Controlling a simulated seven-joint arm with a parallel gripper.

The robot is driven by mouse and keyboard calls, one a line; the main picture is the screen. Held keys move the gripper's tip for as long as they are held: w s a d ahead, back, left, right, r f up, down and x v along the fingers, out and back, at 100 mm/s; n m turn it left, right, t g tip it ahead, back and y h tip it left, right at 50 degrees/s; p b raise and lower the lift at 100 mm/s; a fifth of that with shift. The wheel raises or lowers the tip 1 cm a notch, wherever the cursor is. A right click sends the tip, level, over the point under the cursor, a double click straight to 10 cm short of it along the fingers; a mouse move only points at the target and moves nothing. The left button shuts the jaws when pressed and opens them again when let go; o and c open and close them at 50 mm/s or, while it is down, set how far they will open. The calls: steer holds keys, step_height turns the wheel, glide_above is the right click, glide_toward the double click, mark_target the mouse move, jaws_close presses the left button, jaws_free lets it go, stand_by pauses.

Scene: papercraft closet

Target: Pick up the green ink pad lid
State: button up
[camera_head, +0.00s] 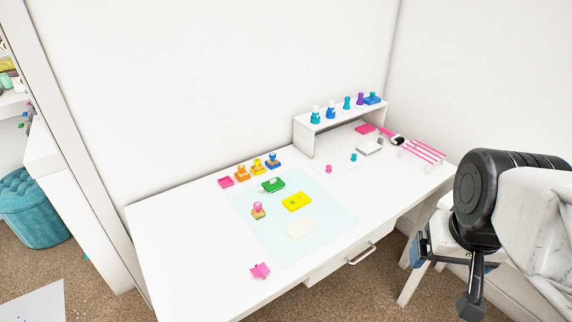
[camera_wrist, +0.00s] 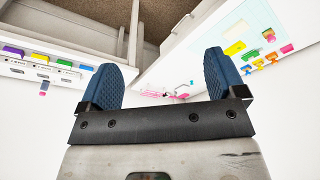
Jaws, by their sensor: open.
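A green ink pad (camera_head: 273,185) lies on the light blue mat on the white desk in the head view, near the mat's back edge. It looks like a small flat block with a pale edge at its left. I cannot tell the lid from the pad at this size. In the wrist view a small green piece (camera_wrist: 254,53) shows at the upper right. My gripper (camera_head: 447,264) is off the desk's right front side, far from the green pad. Its blue fingers (camera_wrist: 162,82) are wide apart with nothing between them.
A yellow pad (camera_head: 296,202), a pink stamp (camera_head: 258,210) and a cream block (camera_head: 300,230) lie on the mat (camera_head: 262,245). Several coloured stamps stand behind it. A white riser (camera_head: 340,119) carries more stamps. The desk's left part is clear.

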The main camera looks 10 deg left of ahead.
steer(key=shift+w, duration=0.1)
steer(key=w+a+r+m, duration=0.1)
steer(key=w+a, duration=0.2)
steer(key=w, duration=0.6)
steer(key=w+a+r+m, duration=0.1)
steer(key=w+a, duration=0.2)
steer(key=w, duration=0.6)
steer(key=m+g, duration=0.3)
steer(key=m, duration=0.4)
glide_above(273, 182)
step_height(273, 182, down, 28)
steer(key=r, duration=0.1)
steer(key=shift+a+f, duration=0.15)
steer(key=shift+f, duration=0.4)
steer(key=shift+f, duration=1.3)
steer(key=shift+f, duration=0.1)
